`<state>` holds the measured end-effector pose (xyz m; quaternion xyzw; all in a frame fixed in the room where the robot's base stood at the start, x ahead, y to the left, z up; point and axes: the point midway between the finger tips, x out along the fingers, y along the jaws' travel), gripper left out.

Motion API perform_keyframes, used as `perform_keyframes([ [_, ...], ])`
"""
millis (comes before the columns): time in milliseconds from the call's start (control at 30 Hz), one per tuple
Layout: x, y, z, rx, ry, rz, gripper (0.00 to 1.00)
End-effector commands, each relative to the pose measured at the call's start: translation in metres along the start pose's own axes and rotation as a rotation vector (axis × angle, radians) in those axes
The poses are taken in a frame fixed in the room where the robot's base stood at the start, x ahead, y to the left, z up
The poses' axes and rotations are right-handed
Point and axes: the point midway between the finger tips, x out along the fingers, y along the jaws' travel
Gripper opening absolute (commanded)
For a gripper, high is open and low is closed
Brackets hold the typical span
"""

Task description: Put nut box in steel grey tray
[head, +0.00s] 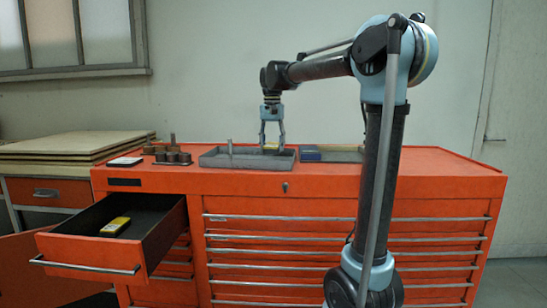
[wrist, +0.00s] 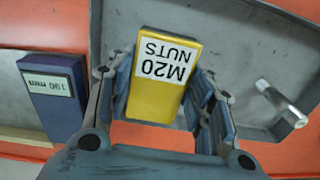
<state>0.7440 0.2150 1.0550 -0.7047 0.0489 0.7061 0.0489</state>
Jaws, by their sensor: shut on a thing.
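The yellow nut box with a white "M20 NUTS" label (wrist: 160,75) is between the fingers of my gripper (head: 271,144) in the wrist view. In the head view the nut box (head: 270,147) shows as a small yellow patch between the fingertips. My gripper is shut on it, pointing down. The steel grey tray (head: 218,162) is on the red cabinet top, directly below the gripper. The tray floor (wrist: 232,52) shows behind the box in the wrist view. I cannot tell whether the box touches the floor.
A metal pin (wrist: 280,102) stands in the grey tray; it also shows in the head view (head: 230,147). A blue "190 mm" box (wrist: 55,95) lies in the neighbouring tray (head: 345,155). An open drawer (head: 85,250) holds a yellow item (head: 115,226).

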Motion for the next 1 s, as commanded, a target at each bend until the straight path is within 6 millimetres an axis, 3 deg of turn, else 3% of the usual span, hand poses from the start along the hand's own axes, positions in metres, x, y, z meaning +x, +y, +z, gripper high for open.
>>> perform_keyframes([
  [367, 0.039, 0.0, 0.0, 0.0, 0.0, 0.0, 0.09],
  [700, 0.042, 0.0, 0.0, 0.0, 0.0, 0.0, 0.09],
  [733, 0.042, 0.0, 0.0, 0.0, 0.0, 0.0, 0.5],
  [800, 0.042, 0.0, 0.0, 0.0, 0.0, 0.0, 0.66],
  [1000, 0.042, -0.001, 0.0, -0.001, 0.0, 0.0, 0.68],
])
